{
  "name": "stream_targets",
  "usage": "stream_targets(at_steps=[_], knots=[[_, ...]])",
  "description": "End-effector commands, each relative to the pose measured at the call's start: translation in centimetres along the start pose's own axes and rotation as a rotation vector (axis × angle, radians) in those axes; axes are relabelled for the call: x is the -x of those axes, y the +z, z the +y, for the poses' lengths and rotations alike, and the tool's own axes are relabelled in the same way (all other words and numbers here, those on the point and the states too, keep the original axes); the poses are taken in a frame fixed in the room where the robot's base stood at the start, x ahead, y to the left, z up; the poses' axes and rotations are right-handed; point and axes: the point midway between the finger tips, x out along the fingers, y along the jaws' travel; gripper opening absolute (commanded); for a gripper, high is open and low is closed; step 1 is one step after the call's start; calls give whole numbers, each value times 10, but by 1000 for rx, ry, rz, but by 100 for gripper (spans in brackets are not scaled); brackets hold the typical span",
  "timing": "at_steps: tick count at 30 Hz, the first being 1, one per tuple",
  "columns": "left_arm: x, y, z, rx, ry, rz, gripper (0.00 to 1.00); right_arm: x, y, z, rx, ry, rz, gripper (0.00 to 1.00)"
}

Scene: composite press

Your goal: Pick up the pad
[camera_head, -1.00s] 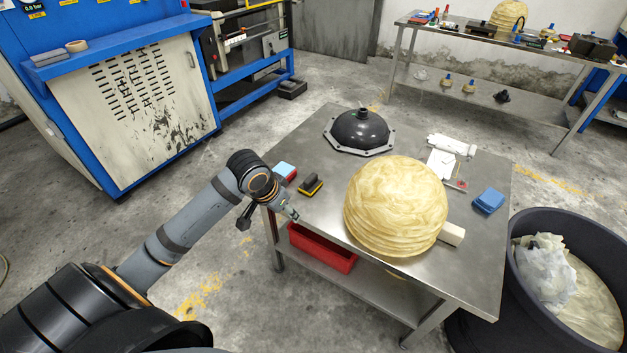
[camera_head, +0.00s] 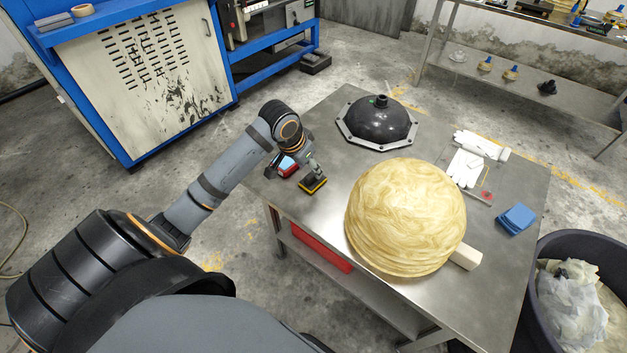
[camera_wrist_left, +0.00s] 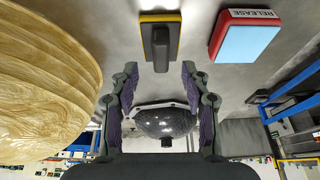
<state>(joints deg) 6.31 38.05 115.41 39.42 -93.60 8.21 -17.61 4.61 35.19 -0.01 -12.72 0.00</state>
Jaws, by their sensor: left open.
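A black pad with a yellow edge and a raised black handle (camera_head: 312,187) lies on the metal table's left part. It also shows in the left wrist view (camera_wrist_left: 160,40), just beyond and between my fingertips. My left gripper (camera_head: 315,172) is over the pad and partly covers it. In the left wrist view my left gripper (camera_wrist_left: 160,68) is open, with nothing between its fingers. A red block with a light blue face marked RELEASE (camera_wrist_left: 246,38) lies beside the pad; it also shows in the head view (camera_head: 287,168). My right gripper is out of view.
A large pale yellow layered dome (camera_head: 405,215) stands right of the pad. A black dome on a flanged base (camera_head: 378,122) stands behind. White gloves (camera_head: 465,168) and blue folded cloths (camera_head: 516,219) lie on the right. A dark bin (camera_head: 535,300) stands beside the table (camera_head: 300,220).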

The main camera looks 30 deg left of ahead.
Motion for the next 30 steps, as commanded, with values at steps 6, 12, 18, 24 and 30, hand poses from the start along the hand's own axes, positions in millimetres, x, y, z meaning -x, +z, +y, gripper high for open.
stream_targets(at_steps=[6, 12, 18, 24, 30], knots=[[-24, 1, 0, 4, 5, 0, 47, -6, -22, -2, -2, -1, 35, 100], [-50, 1, -1, 1, 1, 2, 47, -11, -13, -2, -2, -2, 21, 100], [-52, 0, -2, -1, -1, 1, 47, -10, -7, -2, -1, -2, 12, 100], [-52, 1, -2, -1, -1, 1, 25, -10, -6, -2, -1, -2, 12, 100], [-52, 1, -2, -1, -1, 0, 0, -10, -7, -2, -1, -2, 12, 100]])
